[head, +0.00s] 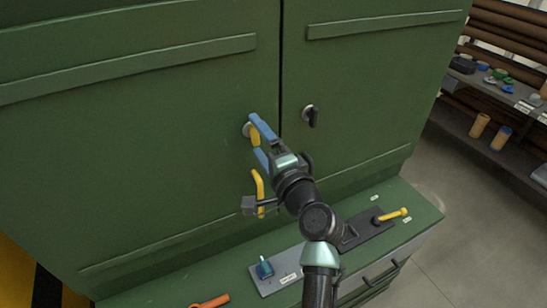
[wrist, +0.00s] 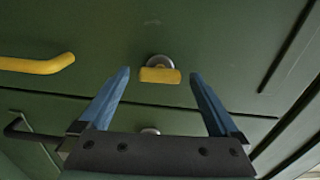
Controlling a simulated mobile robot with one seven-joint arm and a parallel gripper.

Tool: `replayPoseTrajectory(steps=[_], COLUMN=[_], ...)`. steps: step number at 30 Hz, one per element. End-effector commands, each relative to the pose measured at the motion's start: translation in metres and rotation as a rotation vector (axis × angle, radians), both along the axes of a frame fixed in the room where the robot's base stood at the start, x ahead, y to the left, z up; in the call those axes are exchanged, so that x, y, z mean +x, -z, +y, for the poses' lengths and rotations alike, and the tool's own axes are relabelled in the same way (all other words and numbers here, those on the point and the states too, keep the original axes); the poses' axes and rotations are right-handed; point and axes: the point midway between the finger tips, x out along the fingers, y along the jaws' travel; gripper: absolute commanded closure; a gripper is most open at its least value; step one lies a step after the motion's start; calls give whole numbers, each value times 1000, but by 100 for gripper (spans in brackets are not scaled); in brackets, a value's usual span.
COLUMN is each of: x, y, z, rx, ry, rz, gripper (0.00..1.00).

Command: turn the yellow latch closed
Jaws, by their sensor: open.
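The yellow latch (head: 255,138) sits on a round silver base on the left green cabinet door, close to the seam between the doors. In the wrist view the latch (wrist: 160,75) is a short yellow bar, lying across the picture. My gripper (head: 256,136) is open, with one blue finger above the latch and one below it in the head view. In the wrist view my gripper (wrist: 159,78) has a finger on each side of the latch, with a gap to both. Part of the latch is hidden by the fingers in the head view.
A black latch (head: 312,116) is on the right door. A yellow handle (head: 258,190) stands below my gripper; it also shows in the wrist view (wrist: 38,64). The ledge holds a blue item (head: 264,268), an orange handle (head: 209,302) and a yellow-handled lever (head: 393,215).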

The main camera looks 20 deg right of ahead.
Motion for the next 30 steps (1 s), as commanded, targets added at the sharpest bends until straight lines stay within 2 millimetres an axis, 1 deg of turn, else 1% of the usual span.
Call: replayPoseTrajectory(steps=[5, 6, 15, 18, 21, 24, 30], x=[-26, -34, -91, -105, -115, -121, -123], y=[4, 5, 4, 3, 3, 1, 0], z=[-2, -2, -4, -4, -4, -4, -4], rx=[-4, -2, -2, -2, 0, 0, 0], ry=[4, 3, 3, 2, 1, 1, 1], rz=[2, 2, 2, 1, 2, 1, 1], gripper=[3, 3, 3, 3, 3, 3, 3])
